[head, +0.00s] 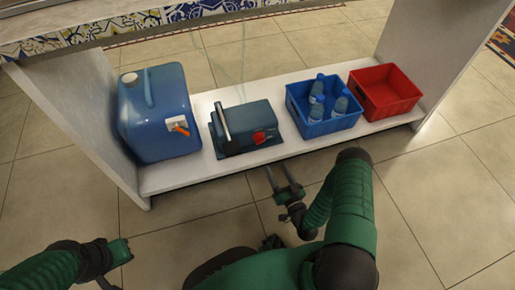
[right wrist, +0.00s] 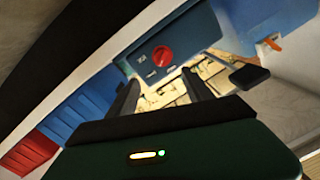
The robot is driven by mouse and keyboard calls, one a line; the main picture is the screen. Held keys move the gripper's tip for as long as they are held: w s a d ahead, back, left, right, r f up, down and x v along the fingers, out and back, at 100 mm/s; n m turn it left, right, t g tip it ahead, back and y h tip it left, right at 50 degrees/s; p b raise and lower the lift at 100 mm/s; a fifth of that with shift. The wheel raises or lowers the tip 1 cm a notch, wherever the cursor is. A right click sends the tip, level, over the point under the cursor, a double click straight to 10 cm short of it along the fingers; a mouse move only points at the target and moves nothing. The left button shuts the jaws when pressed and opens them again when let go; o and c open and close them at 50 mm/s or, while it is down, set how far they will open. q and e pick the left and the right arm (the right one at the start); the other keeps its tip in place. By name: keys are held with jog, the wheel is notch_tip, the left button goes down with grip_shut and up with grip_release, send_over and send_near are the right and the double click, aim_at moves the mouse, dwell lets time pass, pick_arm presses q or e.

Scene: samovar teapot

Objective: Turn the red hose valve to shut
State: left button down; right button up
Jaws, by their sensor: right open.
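The red valve knob (head: 258,137) is on the front of a dark blue-teal box (head: 236,118) with a grey bar at its left, standing on a low white shelf. The right wrist view also shows the red knob (right wrist: 162,56), beyond the fingers. My right gripper (head: 277,167) is open and empty, in front of the shelf edge, below and slightly right of the knob in the head view, not touching it. Its two fingers (right wrist: 158,84) show spread in the right wrist view. My left gripper (head: 108,280) is at the bottom left, partly cut off; its jaws are unclear.
On the shelf (head: 180,178) a blue canister (head: 155,105) with an orange-handled tap stands left of the box. A blue crate (head: 338,122) with several bottles and a red crate (head: 375,85) stand right. White side panels close both ends. The tiled floor in front is clear.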

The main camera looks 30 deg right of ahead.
jog(key=w+b, duration=0.2)
jog(key=w, duration=0.2)
jog(key=w+d+b, duration=0.1)
jog(key=w+b, duration=0.1)
jog(key=w, duration=0.3)
jog(key=w+b, duration=0.3)
jog(key=w, duration=0.1)
jog(key=shift+w+d+f, duration=0.1)
jog(key=shift+w+d, duration=0.05)
jog(key=shift+d, duration=0.25)
jog(key=shift+w+r, duration=0.2)
jog(key=shift+w, duration=0.1)
jog(key=shift+a, duration=0.1)
grip_shut()
